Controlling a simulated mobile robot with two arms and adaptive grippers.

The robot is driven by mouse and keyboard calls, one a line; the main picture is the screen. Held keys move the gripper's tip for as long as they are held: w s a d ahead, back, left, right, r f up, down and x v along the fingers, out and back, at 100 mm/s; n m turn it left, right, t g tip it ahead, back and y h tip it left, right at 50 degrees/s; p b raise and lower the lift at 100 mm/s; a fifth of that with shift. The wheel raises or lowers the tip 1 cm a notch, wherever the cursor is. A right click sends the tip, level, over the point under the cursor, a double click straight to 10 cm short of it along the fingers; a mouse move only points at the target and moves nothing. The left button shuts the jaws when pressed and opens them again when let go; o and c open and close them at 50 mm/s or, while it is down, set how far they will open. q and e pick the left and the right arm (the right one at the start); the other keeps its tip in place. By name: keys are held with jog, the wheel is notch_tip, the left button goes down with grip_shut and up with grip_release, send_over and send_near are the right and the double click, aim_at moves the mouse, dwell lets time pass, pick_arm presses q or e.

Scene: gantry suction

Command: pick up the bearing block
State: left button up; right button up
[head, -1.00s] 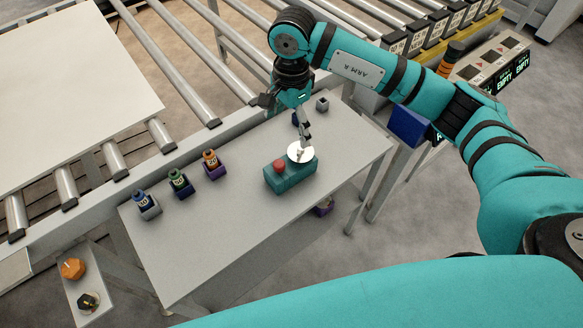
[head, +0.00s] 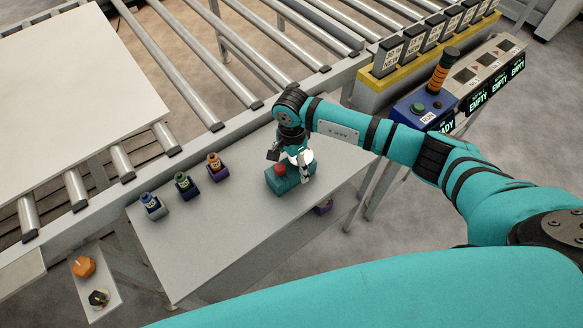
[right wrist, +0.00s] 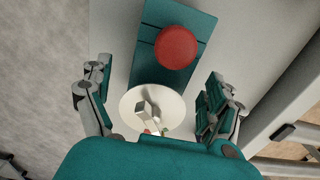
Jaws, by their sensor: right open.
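A teal block (head: 290,186) with a red round top piece (head: 280,169) sits on the grey table (head: 235,225). It also shows in the right wrist view (right wrist: 150,55), with the red piece (right wrist: 176,47). A white disc (right wrist: 133,100) lies at the block's near end, with a small pale grey block-like piece (right wrist: 146,109) over it. I cannot tell for sure which part is the bearing block. My right gripper (head: 290,163) points down over the teal block, open. Its fingers (right wrist: 157,97) stand apart on either side of the disc. My left gripper is out of view.
A roller conveyor (head: 185,80) runs behind. A control box (head: 425,108) stands at the right. The table's front middle is clear.

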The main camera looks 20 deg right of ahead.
jog(key=shift+f, duration=1.4)
jog(key=c, duration=1.7)
jog(key=shift+w+r, duration=0.1)
jog(key=shift+w, duration=0.05)
jog(key=shift+c, duration=0.4)
